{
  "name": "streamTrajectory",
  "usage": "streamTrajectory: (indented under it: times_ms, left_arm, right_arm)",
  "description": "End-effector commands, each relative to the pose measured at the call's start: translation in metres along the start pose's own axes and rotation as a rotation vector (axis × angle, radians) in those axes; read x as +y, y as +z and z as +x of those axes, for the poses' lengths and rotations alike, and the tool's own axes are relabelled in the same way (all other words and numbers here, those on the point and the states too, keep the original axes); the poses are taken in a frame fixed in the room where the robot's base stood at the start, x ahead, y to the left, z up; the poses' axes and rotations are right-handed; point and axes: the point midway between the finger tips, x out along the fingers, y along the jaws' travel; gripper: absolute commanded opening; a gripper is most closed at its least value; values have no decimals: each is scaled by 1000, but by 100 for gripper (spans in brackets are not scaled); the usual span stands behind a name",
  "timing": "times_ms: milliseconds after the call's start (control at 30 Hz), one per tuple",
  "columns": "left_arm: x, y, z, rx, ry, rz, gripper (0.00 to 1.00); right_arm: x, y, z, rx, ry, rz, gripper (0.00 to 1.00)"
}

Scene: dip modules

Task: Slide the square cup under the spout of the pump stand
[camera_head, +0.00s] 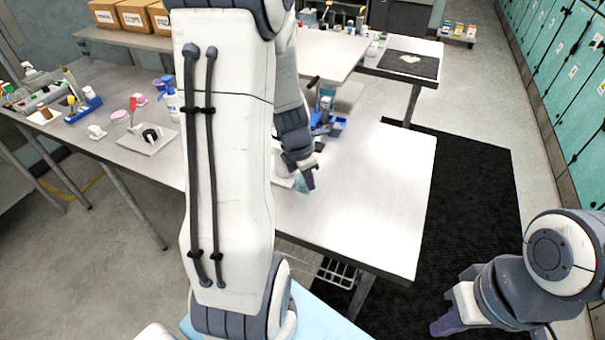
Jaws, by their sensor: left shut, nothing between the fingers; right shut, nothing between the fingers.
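My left gripper (311,183) is shut and empty, low over the metal table. A small pale teal piece (300,185), possibly the square cup, shows just left of its fingertips; my arm and gripper hide most of it. I cannot tell whether they touch. Behind my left wrist stands a blue and grey device with a black handle (313,82), possibly the pump stand. Its spout cannot be made out. My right gripper (443,326) is shut and empty, away from the table at the lower right.
The metal table (370,200) is clear to the right of my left gripper. My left arm blocks much of the view. Black matting (470,190) and teal lockers (560,60) lie right.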

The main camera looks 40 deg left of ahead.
Motion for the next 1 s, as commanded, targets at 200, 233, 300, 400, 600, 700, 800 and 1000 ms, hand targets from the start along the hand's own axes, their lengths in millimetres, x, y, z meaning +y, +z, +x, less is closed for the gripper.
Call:
streamTrajectory:
  times_ms: [200,233,300,400,600,700,800,1000]
  left_arm:
    - [49,-46,5,8,64,-495,0]
    - [52,-49,6,8,67,-521,0]
    - [54,-52,12,7,71,-553,0]
    - [55,-53,25,7,71,-559,0]
    - [56,-54,68,9,70,-553,0]
    - [58,-54,87,8,70,-553,0]
    - [59,-54,104,7,71,-552,0]
    - [71,-35,107,8,71,-548,0]
  right_arm:
    - [-1,0,-8,0,0,1,0]
    - [0,0,-8,0,0,1,0]
    - [0,0,-5,0,0,1,0]
    - [0,0,2,0,0,0,0]
    - [2,1,26,0,0,-1,0]
    - [3,2,37,0,0,-2,0]
    - [4,3,48,0,0,-2,0]
    - [2,1,29,1,0,-2,0]
